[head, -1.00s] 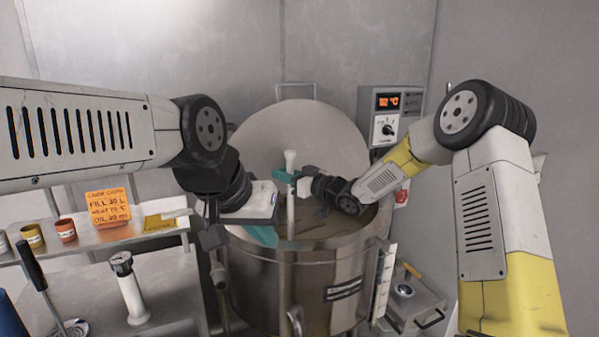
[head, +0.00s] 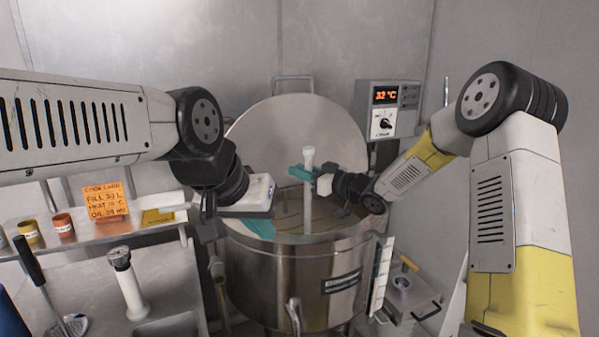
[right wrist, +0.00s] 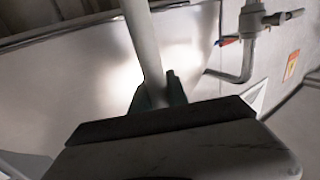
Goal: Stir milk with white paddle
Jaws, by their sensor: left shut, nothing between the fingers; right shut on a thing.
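The white paddle (head: 308,192) stands upright in the steel vat (head: 290,268), its lower end hidden in the vat. My right gripper (head: 303,172), with teal fingers, is shut on the paddle's shaft near its top. In the right wrist view the shaft (right wrist: 146,50) runs up between the teal fingers (right wrist: 157,97). The milk (head: 285,225) shows as a brownish surface inside the vat. My left gripper (head: 262,229) is shut and empty over the vat's left front rim.
A control box (head: 388,108) with an orange temperature display stands behind right. The raised lid (head: 297,125) is behind the vat. A shelf (head: 120,234) at left holds small cups and an orange note (head: 107,203). A metal container (head: 402,288) stands at lower right.

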